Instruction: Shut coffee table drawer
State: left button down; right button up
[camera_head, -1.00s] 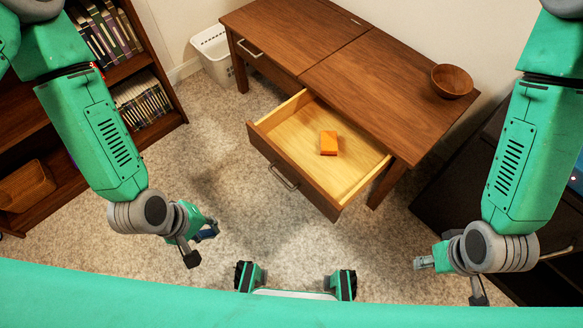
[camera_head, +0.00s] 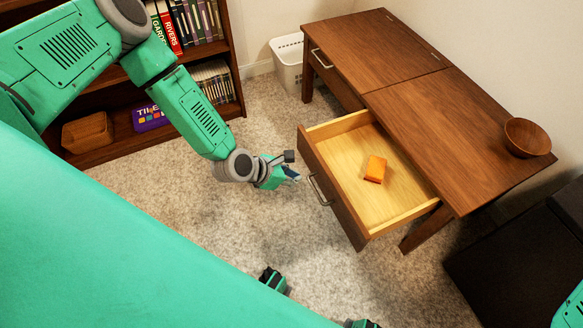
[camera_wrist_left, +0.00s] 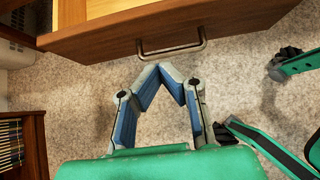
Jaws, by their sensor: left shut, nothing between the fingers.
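The wooden coffee table (camera_head: 385,45) has its near drawer (camera_head: 340,195) pulled well out. The drawer has a pale inside, a dark brown front and a metal handle (camera_head: 319,190). A small orange block (camera_head: 375,169) lies in it. My left gripper (camera_head: 296,177) is just left of the drawer front, apart from it. In the left wrist view, the left gripper (camera_wrist_left: 172,68) has its blue-padded fingers shut, tips together and empty, just below the handle (camera_wrist_left: 172,49) and the drawer front (camera_wrist_left: 95,42). My right gripper is out of view.
A bowl (camera_head: 527,137) stands on the table's right end. A white basket (camera_head: 288,62) is behind the table's left end. A bookcase (camera_head: 235,70) stands at the left, a dark cabinet (camera_head: 510,255) at the lower right. Carpet (camera_head: 270,225) before the drawer is clear.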

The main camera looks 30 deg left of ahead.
aim_at(325, 175)
pick_arm(q)
jog(key=w+d+f, duration=0.1)
jog(key=w+d+f+b, duration=0.1)
jog(key=w+d, duration=0.1)
jog(key=w+d+f+b, duration=0.1)
jog(key=w, duration=0.1)
jog(key=shift+d+f, duration=0.2)
jog(key=shift+f, duration=0.15)
jog(key=shift+w+d, duration=0.25)
jog(key=shift+w, duration=0.25)
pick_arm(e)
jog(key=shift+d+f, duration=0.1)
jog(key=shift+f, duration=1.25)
